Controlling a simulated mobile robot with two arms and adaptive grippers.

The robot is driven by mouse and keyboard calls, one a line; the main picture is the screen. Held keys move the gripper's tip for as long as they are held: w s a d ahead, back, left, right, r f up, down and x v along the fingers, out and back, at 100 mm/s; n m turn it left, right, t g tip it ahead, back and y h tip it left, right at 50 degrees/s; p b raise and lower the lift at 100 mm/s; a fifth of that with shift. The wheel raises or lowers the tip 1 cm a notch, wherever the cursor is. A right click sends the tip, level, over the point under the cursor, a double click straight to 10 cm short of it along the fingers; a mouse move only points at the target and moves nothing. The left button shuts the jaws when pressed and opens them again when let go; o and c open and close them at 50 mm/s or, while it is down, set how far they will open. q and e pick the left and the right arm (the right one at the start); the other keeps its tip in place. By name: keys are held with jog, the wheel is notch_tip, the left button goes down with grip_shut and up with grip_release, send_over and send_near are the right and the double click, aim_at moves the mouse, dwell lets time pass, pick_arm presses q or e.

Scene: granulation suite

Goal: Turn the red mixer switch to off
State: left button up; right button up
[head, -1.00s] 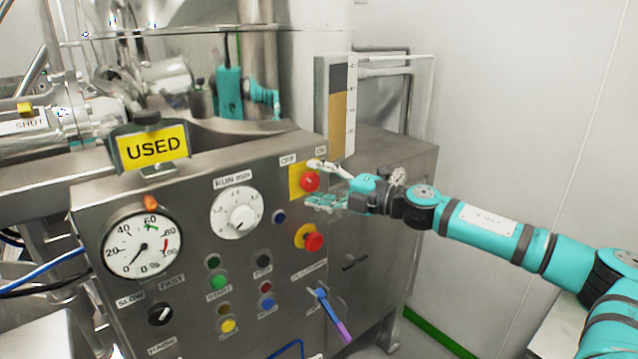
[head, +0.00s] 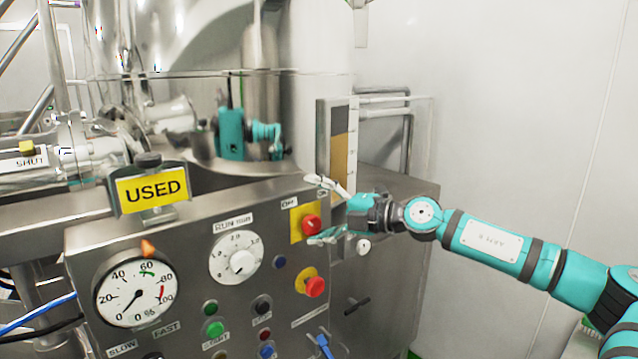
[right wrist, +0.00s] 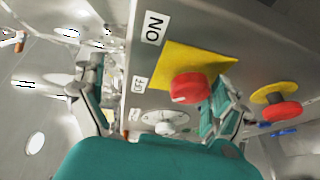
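The red mixer switch (head: 311,225) sits on a yellow plate (head: 296,225) at the upper right of the steel control panel, below the OFF (head: 289,203) and ON labels. My right gripper (head: 322,210) is at the switch, coming from the right, with one finger above it and one below. In the right wrist view the red knob (right wrist: 190,88) lies between the spread fingers (right wrist: 155,108), nearer the right finger. The gripper is open; I see no clear grip on the knob. My left gripper is not in view.
A red emergency-type button (head: 315,287) on a yellow base is just below. The RUN min dial (head: 238,262), a gauge (head: 136,293) and a USED sign (head: 152,190) are to the left. A sight tube (head: 341,150) stands behind. Free space lies on the right by the wall.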

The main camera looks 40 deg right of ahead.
jog(key=shift+t, duration=0.7)
jog(key=r, duration=0.4)
jog(key=d+r, duration=0.1)
jog(key=r, duration=0.1)
jog(key=shift+d+r, duration=0.1)
jog(key=shift+r, duration=0.2)
jog(key=shift+g, duration=0.6)
jog(key=f, duration=0.5)
jog(key=shift+a+f, duration=0.3)
jog(key=shift+a, duration=0.05)
jog(key=shift+c, duration=0.4)
jog(key=shift+s, duration=0.3)
jog(key=shift+c, duration=0.4)
jog(key=shift+s+d+f+b, duration=0.1)
jog(key=shift+s+d+b, duration=0.1)
jog(key=shift+s+b, duration=0.4)
jog(key=shift+c, duration=0.2)
jog(key=f+b+v, duration=0.1)
jog(key=b+v, duration=1.4)
jog(key=v, duration=0.3)
jog(key=shift+s+a+f+b, duration=0.2)
jog(key=shift+s+f+b, duration=0.2)
jog(key=shift+s, duration=0.2)
